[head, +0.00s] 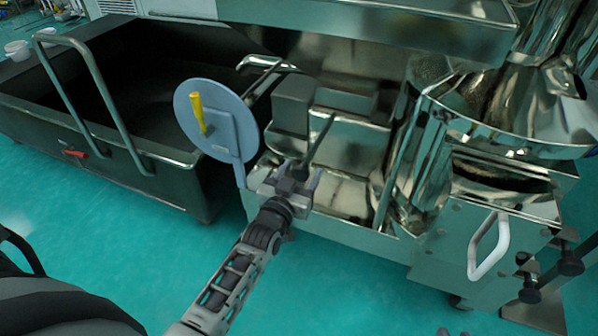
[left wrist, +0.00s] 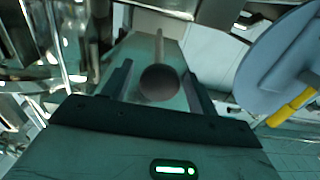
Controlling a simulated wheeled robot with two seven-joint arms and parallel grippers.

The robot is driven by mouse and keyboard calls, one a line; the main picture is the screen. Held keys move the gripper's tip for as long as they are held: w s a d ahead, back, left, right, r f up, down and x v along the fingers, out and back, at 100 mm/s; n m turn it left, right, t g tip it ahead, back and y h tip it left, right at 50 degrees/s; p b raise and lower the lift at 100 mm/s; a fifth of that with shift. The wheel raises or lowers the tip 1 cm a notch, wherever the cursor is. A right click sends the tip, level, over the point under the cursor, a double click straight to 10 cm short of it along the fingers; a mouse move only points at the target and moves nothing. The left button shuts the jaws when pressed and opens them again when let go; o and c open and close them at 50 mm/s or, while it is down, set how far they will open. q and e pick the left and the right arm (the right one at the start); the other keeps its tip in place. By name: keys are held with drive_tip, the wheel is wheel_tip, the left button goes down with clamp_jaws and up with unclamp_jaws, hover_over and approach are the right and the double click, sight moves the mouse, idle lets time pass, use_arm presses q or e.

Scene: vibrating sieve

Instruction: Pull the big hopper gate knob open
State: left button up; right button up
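The gate knob is a dark ball (left wrist: 158,83) on the end of a thin rod (head: 322,138). In the left wrist view the ball sits between the two fingers of my left gripper (left wrist: 157,88), with the rod running away behind it. The fingers stand apart, with small gaps visible beside the ball; I cannot tell whether either touches it. In the head view my left gripper (head: 290,178) is at the near end of the rod, in front of the steel machine, and partly hides the knob. My right gripper is in neither view.
A round grey plate (head: 221,128) with a yellow handle (head: 198,108) stands close to the left of my gripper. A dark wheeled bin (head: 35,108) is at left. A steel housing with a white handle (head: 488,248) is at right. Green floor in front is clear.

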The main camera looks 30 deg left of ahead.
use_arm(q)
drive_tip(key=s+d+p, duration=0.1)
drive_tip(key=s+p, duration=0.1)
drive_tip(key=s, duration=1.4)
drive_tip(key=shift+d, duration=0.15)
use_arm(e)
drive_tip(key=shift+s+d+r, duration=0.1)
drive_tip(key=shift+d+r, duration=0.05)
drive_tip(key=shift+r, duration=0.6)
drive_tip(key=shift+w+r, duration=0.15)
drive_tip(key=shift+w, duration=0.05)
use_arm(q)
drive_tip(key=s+d+r+m+g+h+p, duration=0.3)
drive_tip(key=s+d+r+g+h+p, duration=0.1)
drive_tip(key=s+d+r+g+p, duration=0.2)
drive_tip(key=d+g+p, duration=0.1)
drive_tip(key=d+p, duration=0.1)
drive_tip(key=d, duration=0.1)
drive_tip(key=shift+s+d+h+p, duration=0.25)
drive_tip(key=shift+s+h+p, duration=0.05)
drive_tip(key=shift+s, duration=0.05)
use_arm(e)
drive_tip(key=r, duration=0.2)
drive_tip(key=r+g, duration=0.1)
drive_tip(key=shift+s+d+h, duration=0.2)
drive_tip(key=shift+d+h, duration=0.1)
